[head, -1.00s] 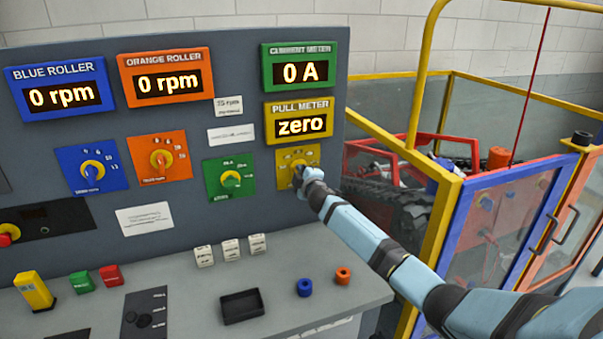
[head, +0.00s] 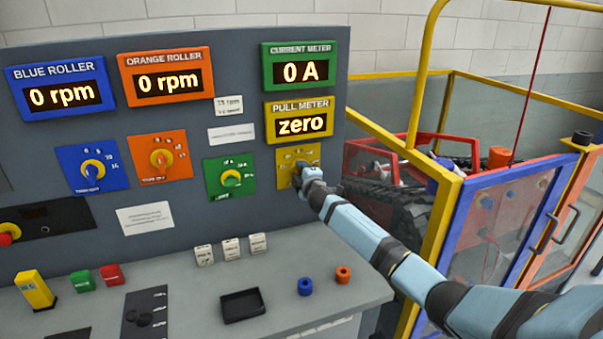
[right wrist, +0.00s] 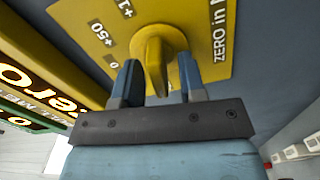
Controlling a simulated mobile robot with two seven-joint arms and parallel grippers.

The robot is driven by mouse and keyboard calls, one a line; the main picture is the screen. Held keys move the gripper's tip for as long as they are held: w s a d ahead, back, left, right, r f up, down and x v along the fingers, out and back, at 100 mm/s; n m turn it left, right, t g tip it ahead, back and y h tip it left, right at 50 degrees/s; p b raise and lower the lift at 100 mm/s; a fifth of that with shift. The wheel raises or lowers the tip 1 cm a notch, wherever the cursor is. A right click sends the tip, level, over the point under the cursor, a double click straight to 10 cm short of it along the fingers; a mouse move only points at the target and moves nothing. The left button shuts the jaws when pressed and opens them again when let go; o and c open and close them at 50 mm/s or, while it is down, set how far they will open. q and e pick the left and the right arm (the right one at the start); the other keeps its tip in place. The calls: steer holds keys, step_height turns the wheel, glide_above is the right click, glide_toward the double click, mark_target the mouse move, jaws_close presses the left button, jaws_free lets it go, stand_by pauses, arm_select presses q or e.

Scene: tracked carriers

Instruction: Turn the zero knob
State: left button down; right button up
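The zero knob (head: 298,167) is a yellow knob on a yellow plate, below the yellow pull meter (head: 299,120), which reads "zero". In the right wrist view the knob (right wrist: 154,62) has a raised grip bar, with printed marks and "ZERO in" lettering around it. My right gripper (right wrist: 158,84) is open, with one finger on each side of the bar and gaps visible between bar and fingers. In the head view my right gripper (head: 302,176) covers part of the knob. My left gripper is not in view.
The blue (head: 93,170), orange (head: 162,158) and green (head: 231,178) knobs sit to the left on the panel. A black tray (head: 242,306) and blue and orange rings lie on the desk below. A yellow-railed enclosure (head: 437,230) stands right, behind my right arm.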

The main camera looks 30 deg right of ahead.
steer(key=v, duration=1.4)
steer(key=shift+b, duration=0.45)
steer(key=shift+f, duration=0.15)
steer(key=s+a+f+m+g+y+p, duration=0.2)
steer(key=s+a+f+m+g+y, duration=0.15)
steer(key=s+a+f, duration=0.95)
steer(key=s+a+f+m+g+y+p, duration=0.1)
steer(key=s+a+f+m, duration=0.1)
steer(key=s, duration=0.5)
steer(key=s+a+f+m+g+y+p, duration=0.1)
steer(key=s+a+f+m, duration=0.1)
steer(key=s+a, duration=0.5)
steer(key=s+a+f+m+g+y+p, duration=0.1)
steer(key=s+a+f+m+y, duration=0.1)
steer(key=s, duration=0.6)
step_height(320, 180, down, 3)
steer(key=shift+s+a+r+m, duration=0.25)
steer(key=shift+a+m, duration=0.2)
steer(key=shift+a, duration=0.8)
